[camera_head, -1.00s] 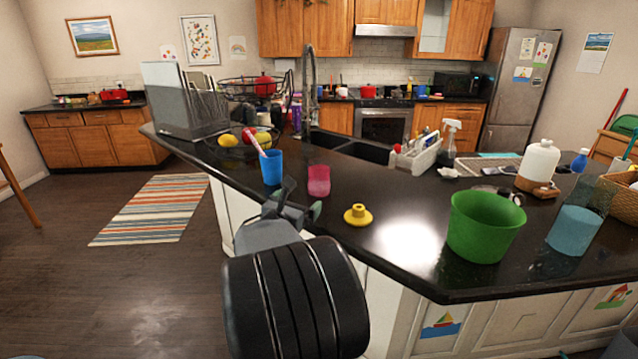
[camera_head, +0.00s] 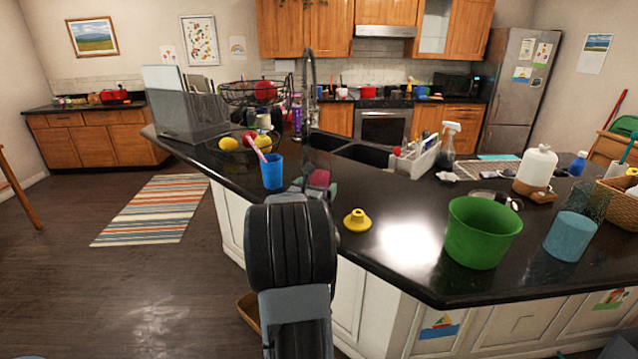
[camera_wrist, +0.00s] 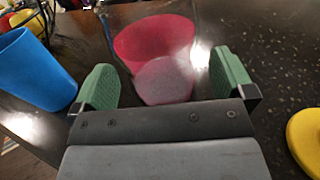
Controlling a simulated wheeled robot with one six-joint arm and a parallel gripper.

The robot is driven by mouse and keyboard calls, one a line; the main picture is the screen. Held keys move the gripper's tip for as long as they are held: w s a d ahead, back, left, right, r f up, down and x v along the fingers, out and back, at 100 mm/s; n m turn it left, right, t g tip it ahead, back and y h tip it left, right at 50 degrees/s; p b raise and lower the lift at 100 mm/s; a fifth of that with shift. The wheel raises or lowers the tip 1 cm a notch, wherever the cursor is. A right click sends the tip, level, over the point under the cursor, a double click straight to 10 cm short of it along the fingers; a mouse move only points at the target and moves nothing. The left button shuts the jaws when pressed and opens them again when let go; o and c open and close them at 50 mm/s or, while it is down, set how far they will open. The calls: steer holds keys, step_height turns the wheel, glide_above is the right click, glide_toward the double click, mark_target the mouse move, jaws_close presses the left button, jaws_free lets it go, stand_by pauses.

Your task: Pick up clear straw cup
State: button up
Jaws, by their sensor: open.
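A translucent pink-red cup (camera_head: 319,179) stands on the dark counter, partly hidden behind my gripper (camera_head: 315,188). In the wrist view the pink cup (camera_wrist: 155,45) lies ahead between the two green fingertips of my gripper (camera_wrist: 164,80). The gripper is open, with a gap on each side of the cup. I see no straw in this cup. A blue cup (camera_head: 272,172) with a pink stick-like item in it stands just left; it also shows in the wrist view (camera_wrist: 34,72). A clear cup with a blue lower part (camera_head: 572,233) stands at the far right.
A yellow knobbed piece (camera_head: 357,220) lies right of my gripper. A green tub (camera_head: 482,233) stands further right near the counter edge. The sink (camera_head: 365,153) is behind.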

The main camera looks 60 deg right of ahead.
steer(key=shift+w+d, duration=0.25)
steer(key=shift+d, duration=1.05)
steer(key=c, duration=1.1)
steer(key=shift+r, duration=0.2)
